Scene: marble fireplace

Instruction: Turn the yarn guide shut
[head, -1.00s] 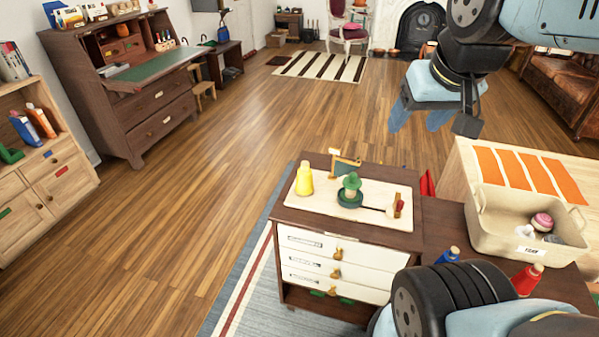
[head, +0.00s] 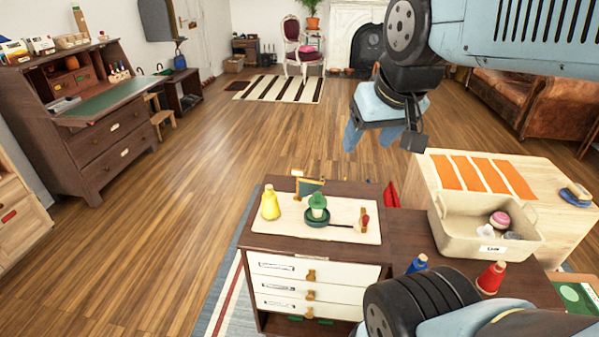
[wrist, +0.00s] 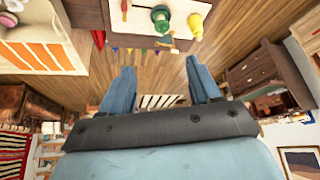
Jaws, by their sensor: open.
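A pale board (head: 345,228) lies on top of a small dark cabinet. On it stand a yellow cone (head: 270,206), a green spool-like piece (head: 317,205) on a dark green dish, and a small wooden post with a green arm (head: 308,187) at the back edge. A rod with a red-marked wooden end (head: 363,222) lies at the right. Which of these is the yarn guide I cannot tell for sure. My gripper (head: 368,142) is open and empty, in the air beyond the cabinet. In the wrist view my gripper (wrist: 160,82) points past the board, whose cone (wrist: 197,22) shows at the top.
A beige bin (head: 480,235) with balls stands right of the board, with blue (head: 417,264) and red (head: 490,278) cones in front of it. A pale wooden chest (head: 430,185) with orange stripes is behind. Open wooden floor (head: 220,150) lies to the left and beyond.

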